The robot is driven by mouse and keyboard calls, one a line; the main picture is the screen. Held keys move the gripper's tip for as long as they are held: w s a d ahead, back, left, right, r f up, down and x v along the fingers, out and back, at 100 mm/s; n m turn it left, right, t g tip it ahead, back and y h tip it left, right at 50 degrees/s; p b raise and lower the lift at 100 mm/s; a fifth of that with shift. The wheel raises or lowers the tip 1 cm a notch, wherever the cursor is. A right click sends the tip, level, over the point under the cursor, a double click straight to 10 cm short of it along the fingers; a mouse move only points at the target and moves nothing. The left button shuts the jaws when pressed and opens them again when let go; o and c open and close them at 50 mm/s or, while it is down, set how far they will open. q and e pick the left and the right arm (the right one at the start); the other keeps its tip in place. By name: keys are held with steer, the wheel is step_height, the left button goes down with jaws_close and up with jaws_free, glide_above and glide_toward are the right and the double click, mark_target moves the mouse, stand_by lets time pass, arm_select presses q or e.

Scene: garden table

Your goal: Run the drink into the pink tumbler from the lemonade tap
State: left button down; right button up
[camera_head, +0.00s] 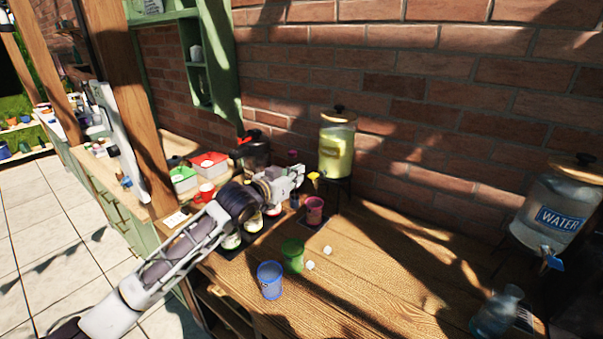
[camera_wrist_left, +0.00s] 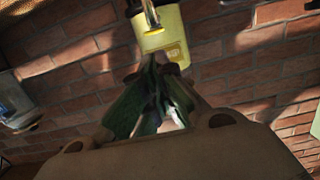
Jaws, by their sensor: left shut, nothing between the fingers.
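The lemonade dispenser (camera_head: 336,150), a jar of yellow drink with a wooden lid, stands on a dark stand against the brick wall. Its yellow tap (camera_head: 313,176) sticks out at the front left. The pink tumbler (camera_head: 314,208) stands upright on a dark mat below the tap; its contents cannot be made out. My left gripper (camera_head: 299,172) is shut and empty, close beside the tap on its left; whether it touches cannot be told. In the left wrist view the shut fingers (camera_wrist_left: 152,105) point toward the yellow dispenser (camera_wrist_left: 172,42). My right gripper is not in view.
A water dispenser (camera_head: 556,208) and a glass jug (camera_head: 495,312) stand at the right. Red and green containers (camera_head: 208,165) are behind my left arm. The table's middle right is clear.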

arm_select(q)
steer(key=shift+f+b+v, duration=0.1)
steer(key=shift+f+v, duration=0.1)
steer(key=shift+v, duration=0.65)
steer(key=shift+f+b+v, duration=0.15)
steer(key=shift+v, duration=0.65)
steer(key=shift+f+b+v, duration=0.1)
steer(key=shift+f+v, duration=0.1)
steer(key=shift+v, duration=0.65)
steer(key=shift+s, duration=0.1)
